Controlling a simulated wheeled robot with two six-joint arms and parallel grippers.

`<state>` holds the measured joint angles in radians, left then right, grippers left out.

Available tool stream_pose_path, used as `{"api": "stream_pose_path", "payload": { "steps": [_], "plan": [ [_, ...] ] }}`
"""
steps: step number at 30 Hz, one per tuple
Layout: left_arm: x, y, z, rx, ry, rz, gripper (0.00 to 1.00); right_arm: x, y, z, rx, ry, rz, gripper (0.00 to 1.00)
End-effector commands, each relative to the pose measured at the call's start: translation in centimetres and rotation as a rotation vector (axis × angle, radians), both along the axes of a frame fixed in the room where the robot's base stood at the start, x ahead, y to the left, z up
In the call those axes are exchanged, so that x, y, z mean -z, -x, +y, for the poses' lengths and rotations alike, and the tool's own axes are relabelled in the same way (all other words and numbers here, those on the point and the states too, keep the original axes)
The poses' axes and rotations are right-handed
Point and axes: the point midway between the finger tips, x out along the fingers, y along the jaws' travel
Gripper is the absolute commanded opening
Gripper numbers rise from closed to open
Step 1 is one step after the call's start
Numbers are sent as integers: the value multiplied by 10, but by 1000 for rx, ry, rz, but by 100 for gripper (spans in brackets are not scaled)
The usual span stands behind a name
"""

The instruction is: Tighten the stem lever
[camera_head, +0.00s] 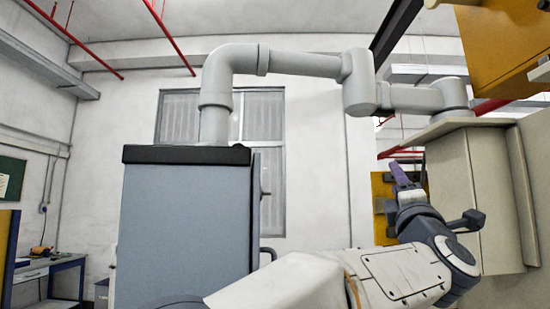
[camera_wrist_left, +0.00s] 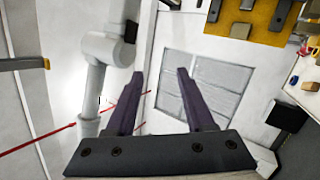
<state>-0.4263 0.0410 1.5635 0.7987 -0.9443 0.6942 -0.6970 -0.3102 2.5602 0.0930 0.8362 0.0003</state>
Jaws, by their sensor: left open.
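My left gripper (camera_head: 403,175) is raised in front of the beige cabinet at the right of the head view, with its purple fingers pointing up. In the left wrist view the left gripper (camera_wrist_left: 155,103) has its two purple fingers spread apart. Nothing is held between them; the wall and window show behind. I cannot pick out a stem lever for certain in either view. My right gripper is not in view.
A grey-blue cabinet (camera_head: 183,230) with a black top stands left of my arm. A thick grey pipe arm (camera_head: 300,64) runs from it to the beige cabinet (camera_head: 485,195). A yellow panel (camera_wrist_left: 262,18) carries grey parts. A blue desk (camera_head: 50,268) stands far left.

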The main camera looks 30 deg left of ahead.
Motion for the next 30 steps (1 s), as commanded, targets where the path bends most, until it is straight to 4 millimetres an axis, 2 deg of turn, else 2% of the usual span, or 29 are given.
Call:
{"api": "stream_pose_path", "payload": {
  "steps": [1,3,6,9,12,15,20,30],
  "plan": [
    [-20,11,36,-88,135,-120,53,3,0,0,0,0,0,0],
    [-37,37,82,-206,314,-288,53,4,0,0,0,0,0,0],
    [-42,75,129,-347,514,-494,53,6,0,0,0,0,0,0],
    [-36,105,157,-452,649,-647,53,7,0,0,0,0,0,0],
    [-29,125,170,-517,726,-740,53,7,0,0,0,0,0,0],
    [-28,134,178,-548,757,-781,53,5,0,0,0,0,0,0],
    [-38,137,196,-555,761,-789,53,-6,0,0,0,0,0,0],
    [-61,136,253,-553,757,-785,53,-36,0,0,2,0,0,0]
  ]
}}
